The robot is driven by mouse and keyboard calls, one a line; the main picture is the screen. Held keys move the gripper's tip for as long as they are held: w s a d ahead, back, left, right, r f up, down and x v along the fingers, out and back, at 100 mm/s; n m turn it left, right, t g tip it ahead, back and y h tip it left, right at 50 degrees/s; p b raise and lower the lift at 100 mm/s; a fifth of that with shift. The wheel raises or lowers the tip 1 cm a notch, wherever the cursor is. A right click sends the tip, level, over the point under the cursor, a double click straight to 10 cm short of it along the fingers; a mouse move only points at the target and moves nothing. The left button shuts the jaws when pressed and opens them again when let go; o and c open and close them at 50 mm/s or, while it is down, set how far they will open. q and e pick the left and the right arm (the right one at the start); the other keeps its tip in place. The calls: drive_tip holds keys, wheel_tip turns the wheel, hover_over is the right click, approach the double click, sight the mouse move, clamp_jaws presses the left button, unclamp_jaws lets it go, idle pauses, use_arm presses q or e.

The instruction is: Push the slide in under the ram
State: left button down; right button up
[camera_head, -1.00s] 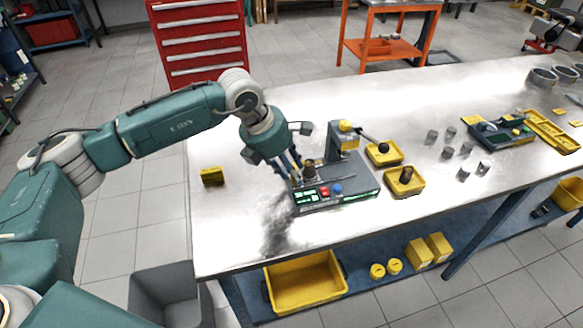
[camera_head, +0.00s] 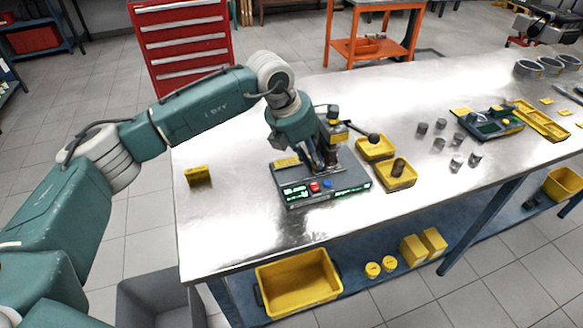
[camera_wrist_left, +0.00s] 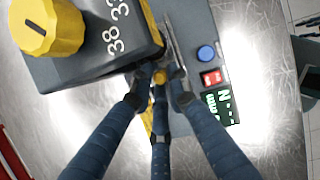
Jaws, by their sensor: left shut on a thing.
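The press (camera_head: 350,182) stands on the bench, with a red and a blue button and green displays on its base. Its ram head (camera_head: 338,131) has a yellow knob and a lever with a black ball. My left gripper (camera_head: 325,163) is down at the press, close in front of the column. In the left wrist view its dark fingers (camera_wrist_left: 158,80) are closed together at the edge of the grey head (camera_wrist_left: 85,50), around a small yellow and dark part, apparently the slide's handle. The fingers and head hide most of the slide. My right gripper is not in view.
Two yellow trays (camera_head: 396,182) stand right of the press, the nearer one with a dark cylinder in it. Several grey cylinders (camera_head: 439,144) stand farther right. A yellow block (camera_head: 199,176) is at the bench's left end. The bench front is clear.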

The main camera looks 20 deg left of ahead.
use_arm(q)
drive_tip(key=shift+w+d, duration=0.15)
drive_tip(key=shift+d, duration=0.35)
drive_tip(key=shift+a+r, duration=0.1)
drive_tip(key=c, duration=1.7)
unclamp_jaws()
drive_tip(key=shift+c, duration=0.2)
drive_tip(key=shift+d, duration=0.25)
drive_tip(key=shift+a, duration=0.1)
drive_tip(key=shift+a+r, duration=0.15)
drive_tip(key=shift+r, duration=0.2)
drive_tip(key=v, duration=1.1)
drive_tip(key=shift+r, duration=0.15)
